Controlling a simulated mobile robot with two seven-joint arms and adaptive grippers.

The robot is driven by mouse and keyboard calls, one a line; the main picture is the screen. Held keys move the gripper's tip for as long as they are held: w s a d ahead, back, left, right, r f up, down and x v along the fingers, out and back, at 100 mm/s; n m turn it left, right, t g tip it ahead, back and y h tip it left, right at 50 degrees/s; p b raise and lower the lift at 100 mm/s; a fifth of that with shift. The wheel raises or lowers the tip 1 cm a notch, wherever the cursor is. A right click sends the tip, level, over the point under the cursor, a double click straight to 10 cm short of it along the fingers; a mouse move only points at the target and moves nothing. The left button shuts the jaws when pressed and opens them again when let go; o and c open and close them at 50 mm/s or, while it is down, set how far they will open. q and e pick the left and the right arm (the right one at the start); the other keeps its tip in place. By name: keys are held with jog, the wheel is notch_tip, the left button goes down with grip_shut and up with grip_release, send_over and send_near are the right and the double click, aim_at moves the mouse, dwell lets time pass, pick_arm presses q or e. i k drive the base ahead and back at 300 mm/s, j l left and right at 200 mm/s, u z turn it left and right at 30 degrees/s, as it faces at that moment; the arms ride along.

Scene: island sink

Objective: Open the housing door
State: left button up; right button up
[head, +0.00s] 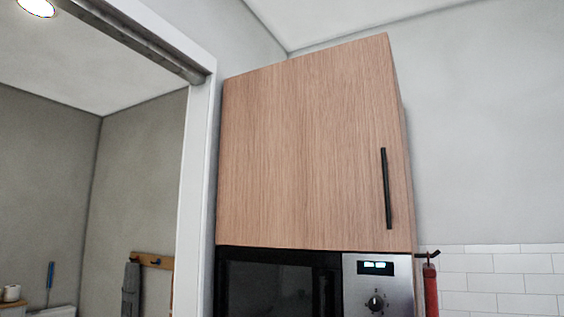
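A tall wooden housing door (305,155) with vertical grain fills the middle of the head view and appears shut. A slim black vertical handle (386,188) is on it near the lower right edge. Below the door is a built-in microwave (275,288) with a dark glass front. Its silver control panel (377,285) has a small lit display and a black knob. Neither of my grippers is in view.
A white door frame (196,190) stands left of the cabinet, opening onto another room with a wooden hook rail (153,261). A red object (431,290) hangs from a dark hook right of the microwave. White tiles (500,283) cover the lower right wall.

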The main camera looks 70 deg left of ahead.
aim_at(311, 156)
jog(key=u, duration=2.2)
